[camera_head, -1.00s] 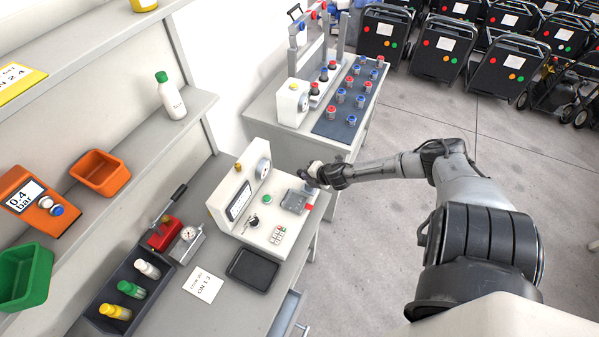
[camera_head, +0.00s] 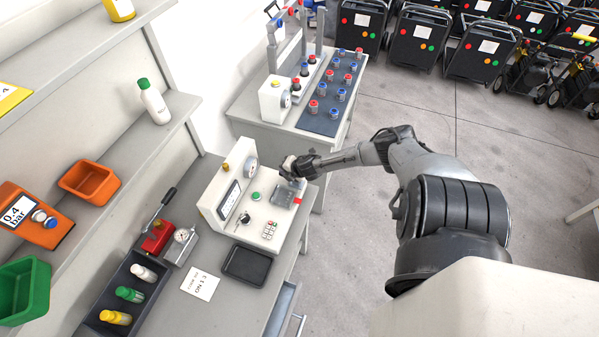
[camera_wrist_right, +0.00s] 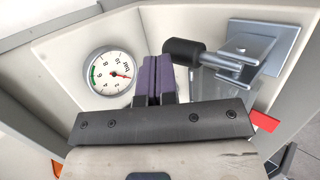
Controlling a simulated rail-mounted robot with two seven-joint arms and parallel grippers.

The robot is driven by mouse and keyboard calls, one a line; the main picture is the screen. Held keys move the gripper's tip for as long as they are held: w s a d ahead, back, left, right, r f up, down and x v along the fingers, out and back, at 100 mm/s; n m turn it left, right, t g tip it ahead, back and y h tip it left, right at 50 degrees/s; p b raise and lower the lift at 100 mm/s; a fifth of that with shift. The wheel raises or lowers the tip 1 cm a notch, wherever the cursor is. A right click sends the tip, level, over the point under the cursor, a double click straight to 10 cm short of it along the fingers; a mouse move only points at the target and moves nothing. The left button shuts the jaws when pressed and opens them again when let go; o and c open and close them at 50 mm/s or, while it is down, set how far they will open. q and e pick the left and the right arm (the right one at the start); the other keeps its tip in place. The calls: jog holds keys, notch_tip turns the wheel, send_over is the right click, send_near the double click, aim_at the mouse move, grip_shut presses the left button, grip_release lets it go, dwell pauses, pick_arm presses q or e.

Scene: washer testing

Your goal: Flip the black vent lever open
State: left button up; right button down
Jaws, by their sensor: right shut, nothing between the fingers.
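The white test bench unit (camera_head: 215,213) stands on the grey table. A black-capped lever (camera_wrist_right: 184,52) on a metal stem shows in the right wrist view, beside a grey metal bracket (camera_wrist_right: 262,50). A small black knob (camera_head: 244,218) sits on the unit's panel; I cannot tell for certain which of these is the vent lever. My right gripper (camera_head: 290,166) is at the back of the unit, above its clear fixture (camera_head: 284,194). In the wrist view its purple fingers (camera_wrist_right: 158,80) are shut and empty, just left of the black cap; contact is unclear. My left gripper is out of view.
A pressure gauge (camera_wrist_right: 110,72) faces the wrist camera, left of the fingers. A red tab (camera_wrist_right: 263,121) sticks out below the bracket. A black tray (camera_head: 246,265) lies in front of the unit. A second table with a blue mat (camera_head: 322,122) stands behind.

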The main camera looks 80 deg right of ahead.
jog(key=shift+w+f, duration=0.35)
jog(key=shift+f, duration=0.05)
jog(key=shift+d+f, duration=0.1)
jog(key=shift+f, duration=0.1)
dwell(0.4)
jog(key=shift+r+p, duration=0.3)
jog(key=shift+r, duration=0.2)
notch_tip(320, 180, up, 13)
jog(key=a+p, duration=0.2)
jog(key=p, duration=0.2)
jog(key=shift+w+a, duration=0.2)
jog(key=shift+a, duration=0.15)
